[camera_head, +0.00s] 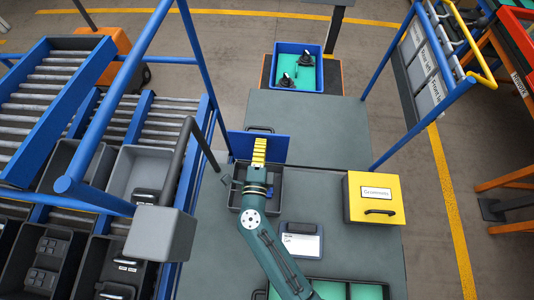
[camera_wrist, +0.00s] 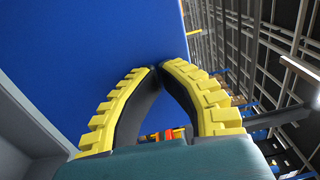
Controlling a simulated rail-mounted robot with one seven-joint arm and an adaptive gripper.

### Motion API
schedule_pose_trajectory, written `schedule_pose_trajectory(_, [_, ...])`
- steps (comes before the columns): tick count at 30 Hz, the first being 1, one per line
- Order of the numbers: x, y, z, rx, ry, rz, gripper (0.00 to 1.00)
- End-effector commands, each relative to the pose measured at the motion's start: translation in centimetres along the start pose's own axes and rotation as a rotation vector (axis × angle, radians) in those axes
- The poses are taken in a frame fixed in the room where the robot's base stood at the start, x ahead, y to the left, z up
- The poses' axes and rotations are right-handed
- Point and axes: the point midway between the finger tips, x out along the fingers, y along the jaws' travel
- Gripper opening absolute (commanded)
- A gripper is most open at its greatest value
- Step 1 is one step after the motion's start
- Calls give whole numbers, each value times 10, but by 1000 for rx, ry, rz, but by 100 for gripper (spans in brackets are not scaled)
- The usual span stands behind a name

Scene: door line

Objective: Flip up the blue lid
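The blue lid (camera_head: 277,150) stands raised at the back edge of a dark grey box (camera_head: 237,198), and the box's top is open. My gripper (camera_head: 260,141), with yellow ribbed fingers, is over the box and in front of the lid. In the wrist view, the lid (camera_wrist: 110,45) fills much of the upper left as a flat blue surface. The tips of my gripper (camera_wrist: 159,68) come together there, with nothing visible between them. I cannot tell whether the fingers touch the lid. My wrist hides part of the box's inside.
A yellow box labelled Grommets (camera_head: 374,198) stands to the right on the grey table (camera_head: 320,125). A blue tray with dark parts (camera_head: 297,47) is at the back. A white-labelled blue item (camera_head: 301,240) lies in front. Blue posts and a grey lamp-like block (camera_head: 160,234) flank the left.

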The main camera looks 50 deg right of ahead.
Motion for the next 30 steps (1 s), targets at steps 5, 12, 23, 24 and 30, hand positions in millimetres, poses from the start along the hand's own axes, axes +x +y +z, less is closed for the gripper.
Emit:
schedule_pose_trajectory(5, [0, 0, 0, 0, 1, -1, 0])
schedule_pose_trajectory(12, [-22, -6, -1, -3, 1, 2, 0])
schedule_pose_trajectory(23, [-113, -11, -1, -1, 1, 0, 0])
schedule_pose_trajectory(24, [-120, -12, -2, 0, 2, 0, 0])
schedule_pose_trajectory(30, [-138, -15, -2, 0, 7, -1, 0])
